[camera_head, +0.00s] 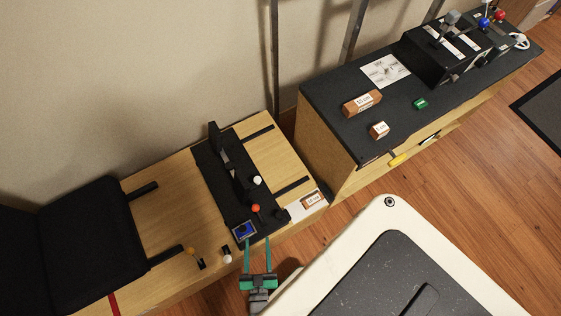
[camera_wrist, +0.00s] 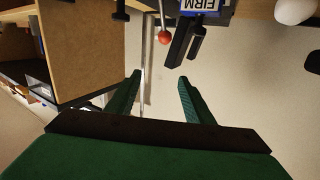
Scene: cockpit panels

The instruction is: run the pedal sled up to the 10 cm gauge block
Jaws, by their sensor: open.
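The black pedal assembly (camera_head: 232,195), with an upright pedal plate (camera_head: 217,140) at its back end, lies along the wooden bench; I cannot tell which part of it is the sled. A wooden gauge block (camera_head: 312,201), its small label seeming to read 10 cm, lies on a white card at the bench's right front corner, beside the assembly. My gripper (camera_head: 257,243) is open and empty at the bench's front edge, near the blue FIRM plate (camera_head: 244,230). In the wrist view, the open fingers (camera_wrist: 158,82) point toward the FIRM plate (camera_wrist: 202,5) and a red ball knob (camera_wrist: 165,37).
A longer block (camera_head: 362,102) and a small block (camera_head: 379,130) lie on the black counter with a lever box (camera_head: 447,50). A black seat (camera_head: 85,230) is at left. Wooden floor lies right.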

